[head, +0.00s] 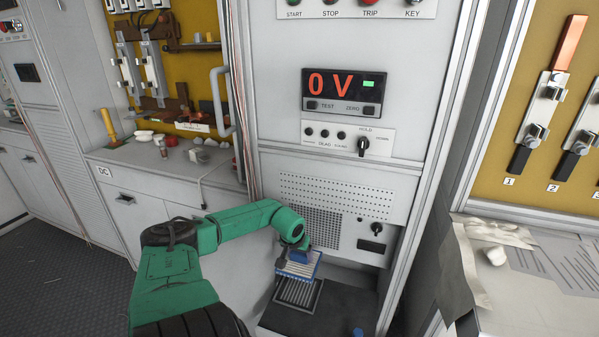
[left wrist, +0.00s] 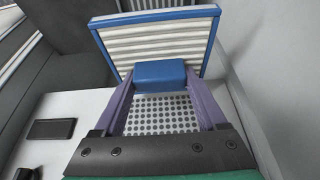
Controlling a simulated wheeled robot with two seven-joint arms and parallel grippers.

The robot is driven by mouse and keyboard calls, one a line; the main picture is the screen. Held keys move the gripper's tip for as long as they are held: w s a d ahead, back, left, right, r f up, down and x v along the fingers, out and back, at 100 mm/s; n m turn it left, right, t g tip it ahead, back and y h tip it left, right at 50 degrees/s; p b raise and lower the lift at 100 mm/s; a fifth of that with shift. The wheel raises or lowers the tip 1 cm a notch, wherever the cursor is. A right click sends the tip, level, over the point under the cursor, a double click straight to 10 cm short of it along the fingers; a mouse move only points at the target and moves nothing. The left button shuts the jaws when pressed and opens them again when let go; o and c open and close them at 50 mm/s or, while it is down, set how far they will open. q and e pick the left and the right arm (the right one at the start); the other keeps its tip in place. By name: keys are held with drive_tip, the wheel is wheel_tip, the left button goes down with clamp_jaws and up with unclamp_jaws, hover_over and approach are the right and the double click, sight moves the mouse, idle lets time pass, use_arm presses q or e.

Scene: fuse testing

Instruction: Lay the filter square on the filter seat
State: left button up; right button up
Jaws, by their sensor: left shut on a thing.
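The filter square (head: 303,270) has a blue frame and white pleats, and it is tilted in the head view. In the left wrist view the filter square (left wrist: 155,37) fills the upper middle. My left gripper (head: 302,250) is shut on the blue grip block (left wrist: 160,73) at the filter's edge; its purple fingers (left wrist: 160,80) stand on both sides of the block. The filter seat (head: 297,293), a slatted recess in a dark shelf, lies just below the filter in the head view. The filter partly hides the seat, and I cannot tell whether they touch. My right gripper is not in view.
A perforated panel (head: 350,193) with a grille stands behind the filter. The dark shelf (head: 340,309) is bare right of the seat. A small blue thing (head: 357,332) shows at the bottom edge. A bench (head: 545,290) with a crumpled sheet stands at the right.

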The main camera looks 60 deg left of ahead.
use_arm(q)
wheel_tip(320, 180, down, 10)
drive_tip(key=b, duration=0.6)
drive_tip(key=shift+r, duration=0.1)
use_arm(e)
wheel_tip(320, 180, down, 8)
use_arm(q)
wheel_tip(320, 180, down, 4)
drive_tip(key=b, duration=0.3)
drive_tip(key=shift+f+b, duration=0.2)
drive_tip(key=shift+b, duration=0.15)
drive_tip(key=shift+w, duration=0.1)
drive_tip(key=shift+r, duration=0.1)
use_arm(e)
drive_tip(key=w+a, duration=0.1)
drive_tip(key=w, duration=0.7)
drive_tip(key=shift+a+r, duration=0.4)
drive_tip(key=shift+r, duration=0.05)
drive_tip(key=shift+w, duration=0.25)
use_arm(q)
drive_tip(key=o, duration=1.3)
